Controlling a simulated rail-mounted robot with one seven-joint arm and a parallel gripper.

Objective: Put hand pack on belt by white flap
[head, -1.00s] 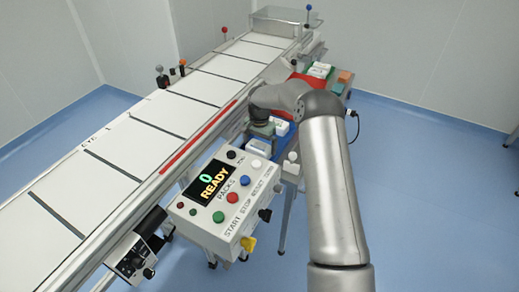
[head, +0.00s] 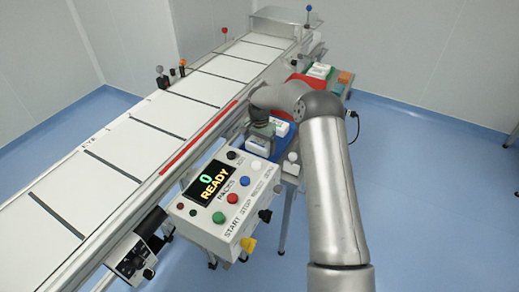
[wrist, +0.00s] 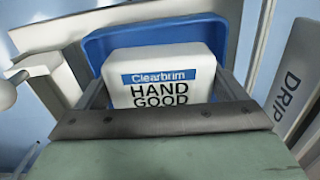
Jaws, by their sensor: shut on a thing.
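The hand pack is a white block with a blue "Clearbrim" band and the words "HAND GOOD", seen in the wrist view (wrist: 165,75). My gripper (wrist: 165,97) is shut on it, one finger at each side. The pack is over or in a blue tray (wrist: 105,45); I cannot tell whether it touches the tray. In the head view my gripper (head: 259,132) is beside the belt, behind the control box, with the pack (head: 257,147) below it. The white belt (head: 150,135) with dark cross bars runs to the left. I cannot make out a white flap for certain.
The control box (head: 222,205) reading "0 READY" stands in front of the tray. A red strip (head: 198,138) lies along the belt's near rail. Another white pack (head: 280,128) and a red tray (head: 303,88) lie beyond. Small ball-topped posts (head: 182,65) stand at the far rail.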

